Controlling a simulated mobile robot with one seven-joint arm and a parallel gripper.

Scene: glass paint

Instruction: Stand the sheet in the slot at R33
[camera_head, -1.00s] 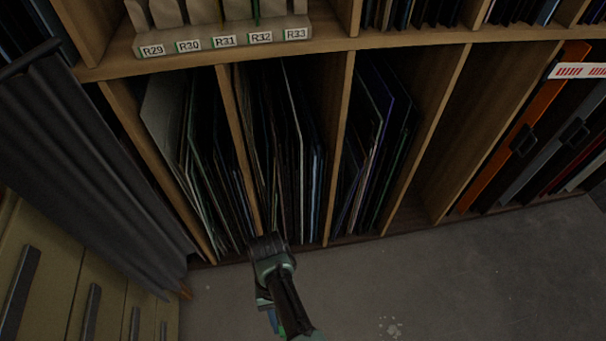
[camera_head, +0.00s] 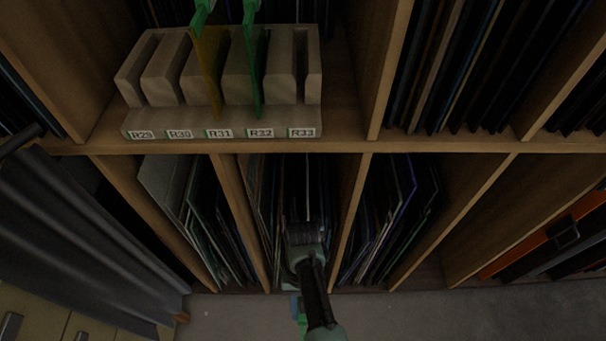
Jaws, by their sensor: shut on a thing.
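The slotted rack (camera_head: 222,118) stands on the shelf at upper left, with labels R29 to R33 along its front. The R33 label (camera_head: 302,132) is at its right end, and the slot above it looks empty. An amber sheet (camera_head: 208,70) stands at R31 and a green sheet (camera_head: 256,75) at R32, both with bright green tops. My gripper (camera_head: 303,235) is below and in front of the rack, before the lower compartments. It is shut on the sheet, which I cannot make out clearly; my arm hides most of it.
The wooden shelf edge (camera_head: 450,146) runs between my gripper and the rack level. Upright dividers and packed panels (camera_head: 390,215) fill the compartments. Grey hanging cloth (camera_head: 85,235) is at left above drawers. Bare floor (camera_head: 430,312) shows at lower right.

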